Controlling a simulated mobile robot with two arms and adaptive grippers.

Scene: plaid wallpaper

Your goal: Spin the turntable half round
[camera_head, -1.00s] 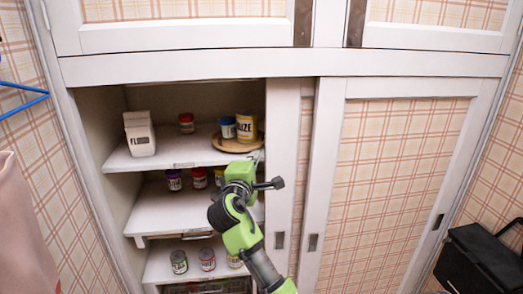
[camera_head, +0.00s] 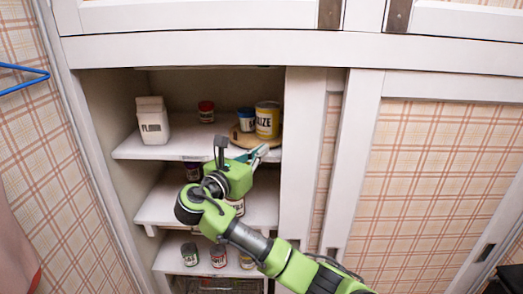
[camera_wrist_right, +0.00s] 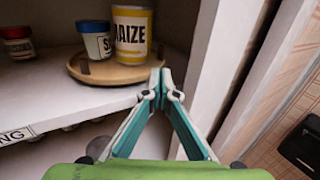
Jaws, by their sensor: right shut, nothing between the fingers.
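The turntable (camera_head: 237,138) is a round wooden disc on the upper shelf, at its right end. It also shows in the right wrist view (camera_wrist_right: 110,75). A yellow MAIZE tin (camera_head: 267,120) and a smaller blue and white jar (camera_head: 247,120) stand on it. My right gripper (camera_head: 262,150) is shut and empty, its fingertips (camera_wrist_right: 160,72) at the near right edge of the turntable. I cannot tell whether they touch the rim. My left gripper is not in view.
A white flour carton (camera_head: 152,120) and a red-lidded jar (camera_head: 206,111) stand on the same shelf (camera_head: 180,146). The sliding door (camera_head: 304,160) closes off the right side, close to the gripper. Lower shelves hold several jars, some behind my arm.

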